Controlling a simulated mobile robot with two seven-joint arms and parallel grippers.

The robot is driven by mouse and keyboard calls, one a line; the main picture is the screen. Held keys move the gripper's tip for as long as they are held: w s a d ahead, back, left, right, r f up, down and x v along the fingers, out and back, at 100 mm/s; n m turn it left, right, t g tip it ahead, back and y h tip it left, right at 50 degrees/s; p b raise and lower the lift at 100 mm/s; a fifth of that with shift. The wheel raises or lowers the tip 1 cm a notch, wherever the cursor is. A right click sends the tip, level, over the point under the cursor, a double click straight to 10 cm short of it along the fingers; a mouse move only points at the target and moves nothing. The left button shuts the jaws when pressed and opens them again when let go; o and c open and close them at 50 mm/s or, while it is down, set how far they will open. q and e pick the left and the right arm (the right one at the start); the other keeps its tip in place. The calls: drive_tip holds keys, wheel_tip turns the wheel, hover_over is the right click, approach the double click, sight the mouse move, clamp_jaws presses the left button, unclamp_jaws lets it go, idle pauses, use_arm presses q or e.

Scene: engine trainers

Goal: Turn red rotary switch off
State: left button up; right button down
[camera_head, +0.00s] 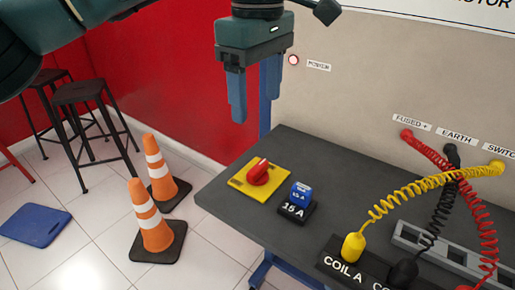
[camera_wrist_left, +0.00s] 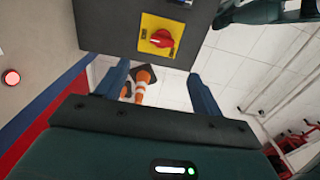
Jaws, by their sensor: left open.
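The red rotary switch (camera_head: 258,172) sits on a yellow plate (camera_head: 240,184) at the left end of the grey bench top. It also shows in the left wrist view as a red knob (camera_wrist_left: 160,39) on its yellow plate (camera_wrist_left: 148,47), near the top. My left gripper (camera_head: 254,108) hangs above and behind the switch in the head view, with its blue fingers pointing down. My right gripper cannot be made out.
A blue 15 A fuse block (camera_head: 301,196) stands right of the switch. Coiled yellow (camera_head: 415,188), black and red leads cross the bench's right side. A round POWER light (camera_head: 293,60) is on the back panel. Two traffic cones (camera_head: 153,220) and stools (camera_head: 85,97) stand on the floor.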

sight(258, 166)
use_arm(q)
drive_tip(key=f, duration=0.4)
drive_tip(key=f+b, duration=0.1)
drive_tip(key=f, duration=0.7)
drive_tip(key=shift+s+f+b, duration=0.25)
drive_tip(key=shift+s+b, duration=0.05)
drive_tip(key=c, duration=1)
